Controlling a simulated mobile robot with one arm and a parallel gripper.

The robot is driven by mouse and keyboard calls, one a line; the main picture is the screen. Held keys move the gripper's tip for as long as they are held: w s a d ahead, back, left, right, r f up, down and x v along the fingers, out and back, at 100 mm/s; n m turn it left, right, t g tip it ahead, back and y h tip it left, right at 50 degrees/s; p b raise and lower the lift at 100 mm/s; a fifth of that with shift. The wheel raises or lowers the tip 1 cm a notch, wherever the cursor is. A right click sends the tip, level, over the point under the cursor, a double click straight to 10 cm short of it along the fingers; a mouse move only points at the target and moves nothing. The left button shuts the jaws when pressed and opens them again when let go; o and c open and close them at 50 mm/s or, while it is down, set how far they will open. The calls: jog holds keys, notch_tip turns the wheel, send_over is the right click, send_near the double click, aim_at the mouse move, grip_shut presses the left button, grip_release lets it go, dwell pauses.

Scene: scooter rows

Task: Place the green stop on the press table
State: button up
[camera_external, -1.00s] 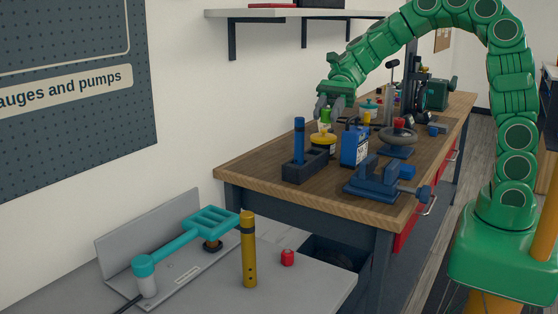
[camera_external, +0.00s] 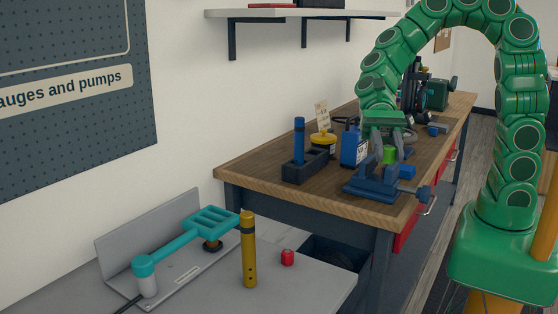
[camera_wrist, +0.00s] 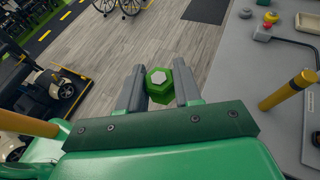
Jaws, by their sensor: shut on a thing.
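My gripper (camera_external: 387,148) is shut on the green stop (camera_external: 389,155), a short green cylinder, and holds it in the air in front of the wooden workbench's vise area. The table also shows at the right of the wrist view (camera_wrist: 240,80).
The workbench (camera_external: 240,172) holds a blue vise (camera_external: 375,185), a blue container (camera_external: 352,148) and a yellow-lidded jar (camera_external: 323,138). The table's front right surface is bare.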

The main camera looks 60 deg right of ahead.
notch_tip(320, 180, down, 16)
send_over(317, 283)
jog(key=s+d, duration=0.1)
notch_tip(317, 283, down, 8)
jog(key=shift+s+f, duration=0.1)
jog(key=shift+f, duration=0.1)
jog(key=shift+w+a+f, duration=0.4)
jog(key=shift+w+f, duration=0.05)
jog(key=shift+f, duration=0.3)
jog(key=shift+w+a+f, duration=0.15)
jog(key=shift+f, duration=1.5)
jog(key=shift+f, duration=0.15)
jog(key=o, duration=1)
